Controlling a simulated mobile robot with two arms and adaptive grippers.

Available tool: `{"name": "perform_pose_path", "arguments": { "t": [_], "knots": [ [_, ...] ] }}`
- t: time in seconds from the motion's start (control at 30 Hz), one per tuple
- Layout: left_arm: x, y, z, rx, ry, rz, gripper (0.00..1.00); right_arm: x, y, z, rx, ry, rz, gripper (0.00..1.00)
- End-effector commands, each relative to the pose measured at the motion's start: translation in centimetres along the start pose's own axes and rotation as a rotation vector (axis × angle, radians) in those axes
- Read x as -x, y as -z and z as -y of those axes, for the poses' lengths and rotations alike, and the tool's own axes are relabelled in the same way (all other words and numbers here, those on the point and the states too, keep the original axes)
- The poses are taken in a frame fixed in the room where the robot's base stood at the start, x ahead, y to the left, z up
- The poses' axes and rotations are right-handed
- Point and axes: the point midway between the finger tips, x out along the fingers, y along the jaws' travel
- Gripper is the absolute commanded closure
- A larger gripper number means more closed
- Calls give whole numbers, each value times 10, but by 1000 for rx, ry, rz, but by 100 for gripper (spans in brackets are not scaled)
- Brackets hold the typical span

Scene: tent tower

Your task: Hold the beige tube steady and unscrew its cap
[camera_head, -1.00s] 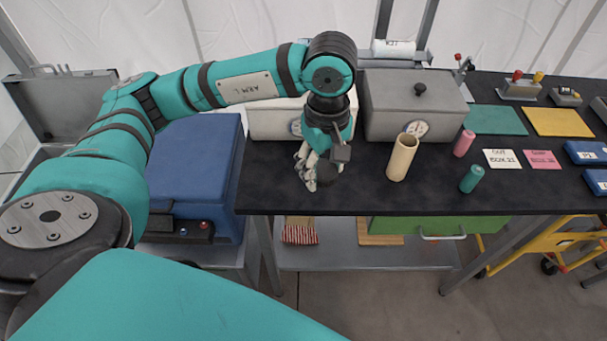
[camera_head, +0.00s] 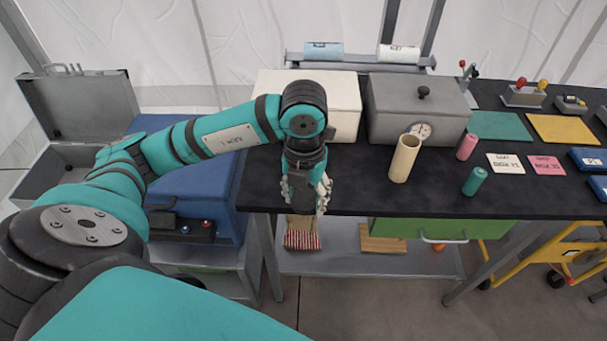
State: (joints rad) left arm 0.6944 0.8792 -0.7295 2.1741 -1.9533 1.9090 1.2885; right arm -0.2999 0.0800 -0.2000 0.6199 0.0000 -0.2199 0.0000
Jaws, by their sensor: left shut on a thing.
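The beige tube (camera_head: 404,158) stands upright on the black table in the head view. Its top is open, with no cap on it. My left gripper (camera_head: 306,205) points down near the table's front edge, to the left of the tube and apart from it. It is shut on a dark thing, mostly hidden between its fingers; I cannot tell for sure whether this is the cap. My right gripper is not in view.
A pink cylinder (camera_head: 466,147) and a teal cylinder (camera_head: 475,181) stand right of the tube. A grey box with a dial (camera_head: 383,110) and a white box (camera_head: 341,92) stand behind. The black table top (camera_head: 358,188) is clear left of the tube.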

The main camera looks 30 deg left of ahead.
Motion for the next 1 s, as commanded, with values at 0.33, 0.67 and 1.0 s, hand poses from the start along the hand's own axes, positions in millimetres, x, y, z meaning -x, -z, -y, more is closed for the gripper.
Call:
{"name": "perform_pose_path", "arguments": {
  "t": [0.33,0.67,1.0],
  "knots": [
    [-26,5,-21,858,-7,1,88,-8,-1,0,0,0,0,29],
    [-38,8,-36,1395,-11,12,88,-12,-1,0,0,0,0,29],
    [-40,-42,-42,1476,-11,14,88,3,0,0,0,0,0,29]
  ]
}}
